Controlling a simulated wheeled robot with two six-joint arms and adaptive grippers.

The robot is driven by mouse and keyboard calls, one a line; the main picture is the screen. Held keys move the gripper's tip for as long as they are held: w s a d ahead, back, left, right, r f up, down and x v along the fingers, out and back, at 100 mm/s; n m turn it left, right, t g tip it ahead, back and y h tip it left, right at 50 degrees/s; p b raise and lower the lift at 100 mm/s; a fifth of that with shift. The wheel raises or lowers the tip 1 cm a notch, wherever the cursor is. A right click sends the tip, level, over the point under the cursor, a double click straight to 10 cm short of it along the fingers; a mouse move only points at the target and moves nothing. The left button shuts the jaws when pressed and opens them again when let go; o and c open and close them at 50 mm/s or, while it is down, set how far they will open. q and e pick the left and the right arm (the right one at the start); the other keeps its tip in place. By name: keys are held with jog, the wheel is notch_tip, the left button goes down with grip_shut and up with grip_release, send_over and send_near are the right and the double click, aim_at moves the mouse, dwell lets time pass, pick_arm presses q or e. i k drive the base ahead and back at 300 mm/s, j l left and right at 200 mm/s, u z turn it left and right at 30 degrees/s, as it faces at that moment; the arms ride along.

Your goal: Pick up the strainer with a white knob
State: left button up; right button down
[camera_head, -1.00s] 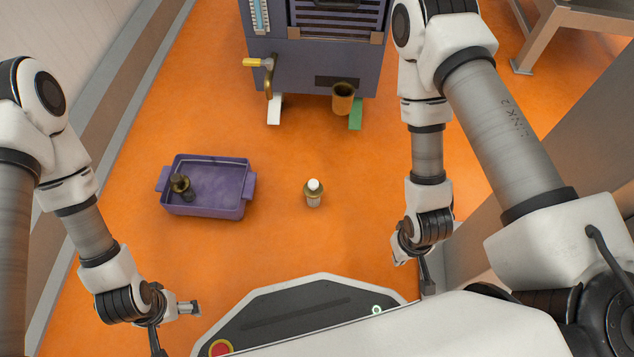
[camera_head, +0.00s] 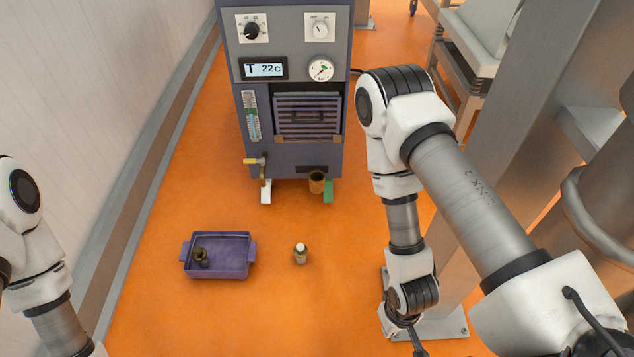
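A small object with a white knob on top (camera_head: 300,254), likely the strainer, stands upright on the orange floor right of the purple tray (camera_head: 250,262). A dark brownish piece (camera_head: 201,258) sits in the tray's left part. My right gripper (camera_head: 417,346) shows only partly at the bottom edge, apart from the white-knobbed object and to its lower right; its fingers cannot be made out. My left arm comes in at the lower left, and its gripper is below the picture.
A grey-blue machine (camera_head: 290,160) with dials, a display and a yellow-handled tap (camera_head: 256,161) stands behind. A grey column (camera_head: 520,130) rises at right. Floor around the white-knobbed object is clear.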

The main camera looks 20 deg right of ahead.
aim_at(300, 251)
jog(key=i+j+z, duration=0.35)
jog(key=i, duration=0.2)
jog(key=i+j+z, duration=0.4)
jog(key=i+j, duration=0.1)
jog(key=j, duration=0.1)
